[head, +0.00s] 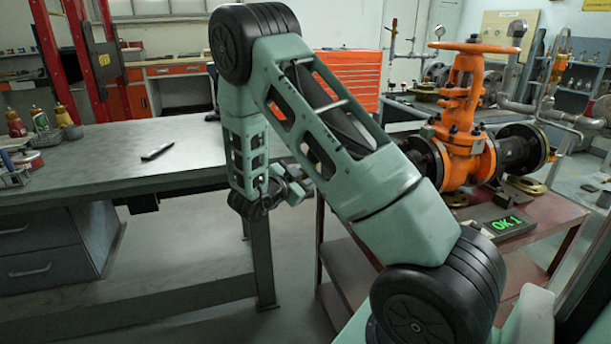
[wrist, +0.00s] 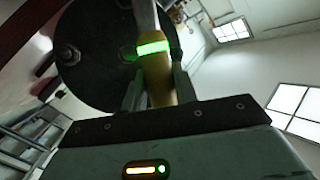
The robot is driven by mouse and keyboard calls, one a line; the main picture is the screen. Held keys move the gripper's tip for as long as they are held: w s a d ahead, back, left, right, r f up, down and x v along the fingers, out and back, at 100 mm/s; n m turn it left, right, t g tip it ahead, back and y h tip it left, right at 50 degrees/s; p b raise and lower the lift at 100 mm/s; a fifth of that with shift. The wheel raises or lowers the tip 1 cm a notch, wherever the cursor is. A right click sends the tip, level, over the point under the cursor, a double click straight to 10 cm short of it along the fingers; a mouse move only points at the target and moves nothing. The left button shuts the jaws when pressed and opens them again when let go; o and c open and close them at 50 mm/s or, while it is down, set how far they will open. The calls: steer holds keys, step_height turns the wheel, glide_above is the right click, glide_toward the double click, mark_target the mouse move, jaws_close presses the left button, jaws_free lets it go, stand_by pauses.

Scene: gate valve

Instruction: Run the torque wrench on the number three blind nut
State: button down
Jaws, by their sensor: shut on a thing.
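The torque wrench (wrist: 158,82) shows in the wrist view as a yellow-brown handle with a bright green lit band and a paler shaft above it. My gripper (wrist: 157,88) is shut on its handle. Behind it is a dark round blind flange (wrist: 95,75) with a few studs or nuts; one nut (wrist: 68,54) shows at the left. The wrench's far end is cut off by the top edge, so I cannot tell whether it sits on a nut. The orange gate valve (head: 462,155) stands at the right.
A small display (head: 505,224) reading "OK 1" in green lies on the red valve table (head: 540,235). A grey workbench (head: 110,165) with bottles and a dark flat tool (head: 157,151) is at the left. Pipework (head: 570,115) stands behind the valve. Floor shows between the benches.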

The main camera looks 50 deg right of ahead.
steer(key=shift+s+d+r, duration=0.1)
steer(key=shift+d, duration=0.1)
steer(key=shift+s+d, duration=0.4)
steer(key=shift+d, duration=0.2)
steer(key=shift+s+d, duration=0.35)
steer(key=shift+d, duration=0.25)
steer(key=shift+s+d, duration=0.35)
steer(key=shift+d, duration=0.2)
stand_by(2.0)
steer(key=shift+w+a, duration=0.25)
steer(key=shift+a, duration=0.15)
stand_by(1.1)
steer(key=shift+w+a, duration=0.55)
steer(key=shift+a, duration=0.3)
steer(key=shift+w+a, duration=0.5)
steer(key=shift+a, duration=0.3)
